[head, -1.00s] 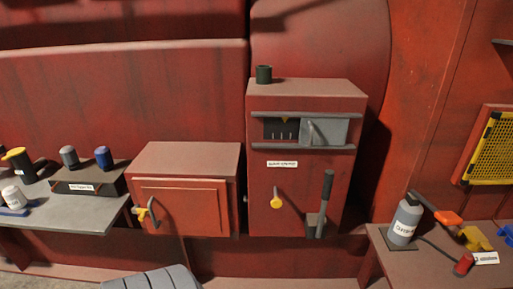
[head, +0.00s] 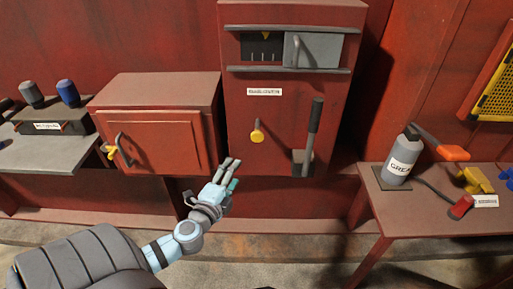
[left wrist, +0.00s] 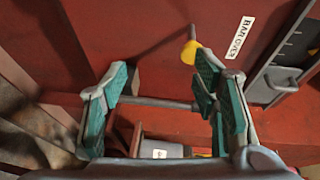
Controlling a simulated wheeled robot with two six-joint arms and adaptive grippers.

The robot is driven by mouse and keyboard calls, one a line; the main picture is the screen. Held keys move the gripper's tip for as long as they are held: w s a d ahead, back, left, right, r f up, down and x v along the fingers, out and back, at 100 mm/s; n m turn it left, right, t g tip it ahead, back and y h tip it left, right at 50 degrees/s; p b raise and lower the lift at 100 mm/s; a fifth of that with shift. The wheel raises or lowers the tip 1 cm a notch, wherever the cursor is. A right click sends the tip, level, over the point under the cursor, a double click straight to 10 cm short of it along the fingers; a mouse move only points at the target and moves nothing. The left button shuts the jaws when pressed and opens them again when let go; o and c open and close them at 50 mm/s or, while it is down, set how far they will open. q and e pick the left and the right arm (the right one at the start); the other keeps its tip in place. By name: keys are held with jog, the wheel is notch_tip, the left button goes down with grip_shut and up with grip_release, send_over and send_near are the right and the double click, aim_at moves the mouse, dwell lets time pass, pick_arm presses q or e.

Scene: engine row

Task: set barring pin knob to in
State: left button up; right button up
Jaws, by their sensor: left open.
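The yellow knob (head: 257,131), which I take as the barring pin knob, sits on the front of the red cabinet (head: 280,93). It also shows in the left wrist view (left wrist: 189,52), beyond the fingertips and near a "BAR OVER" label (left wrist: 240,37). Whether it is in or out is hard to tell. My left gripper (head: 231,172) is open and empty, lower left of the knob and apart from it in the head view. Its green-padded fingers (left wrist: 165,92) spread wide in the left wrist view. My right gripper is in neither view.
A dark lever (head: 314,125) stands right of the knob. A smaller red box (head: 165,130) with a grey handle is left of it. A grease can (head: 398,165) and tools stand on the right table (head: 420,215). The space before the knob looks clear.

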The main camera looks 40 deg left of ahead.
pick_arm(q)
jog(key=m+t, duration=0.1)
send_near(256, 138)
jog(key=p+x, duration=0.1)
jog(key=x, duration=1)
jog(key=shift+d, duration=0.1)
jog(key=shift+s, duration=0.1)
jog(key=shift+c, duration=0.6)
grip_shut()
